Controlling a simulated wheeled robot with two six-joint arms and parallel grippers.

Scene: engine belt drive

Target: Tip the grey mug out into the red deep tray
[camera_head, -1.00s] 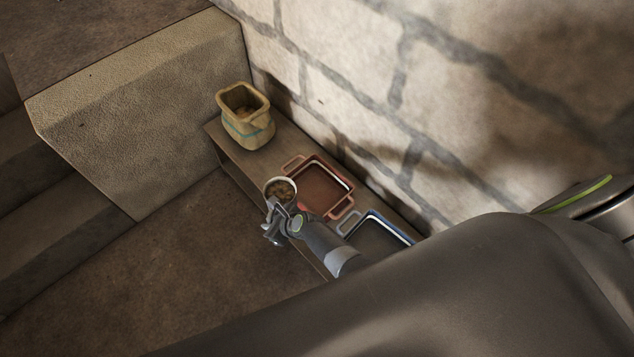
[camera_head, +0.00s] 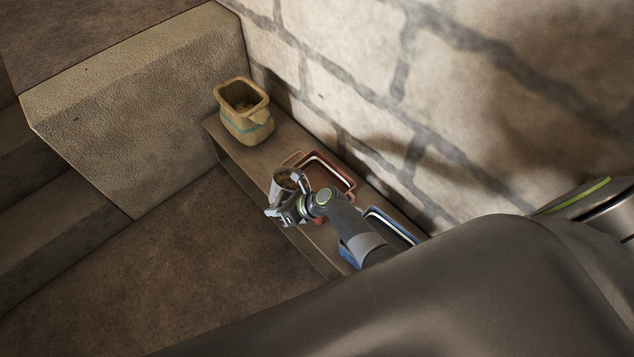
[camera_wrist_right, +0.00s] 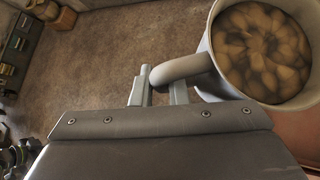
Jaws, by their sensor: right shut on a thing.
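The grey mug (camera_head: 285,182) is held at the front edge of the bench, just left of the red deep tray (camera_head: 322,172). In the head view it is slightly tilted. My right gripper (camera_head: 280,205) is shut on the mug's handle; the right wrist view shows the gripper (camera_wrist_right: 158,88) with the handle between its fingers. That view also shows the mug (camera_wrist_right: 262,45) with many brown lumpy pieces inside. My right forearm hides the near part of the red tray, which looks empty where it shows. My left gripper is not in view.
A blue tray (camera_head: 388,226) stands right of the red one, partly behind my arm. A yellowish sack-like container (camera_head: 245,115) with a teal band stands at the bench's left end. A stone wall (camera_head: 350,80) rises close behind the bench (camera_head: 235,155).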

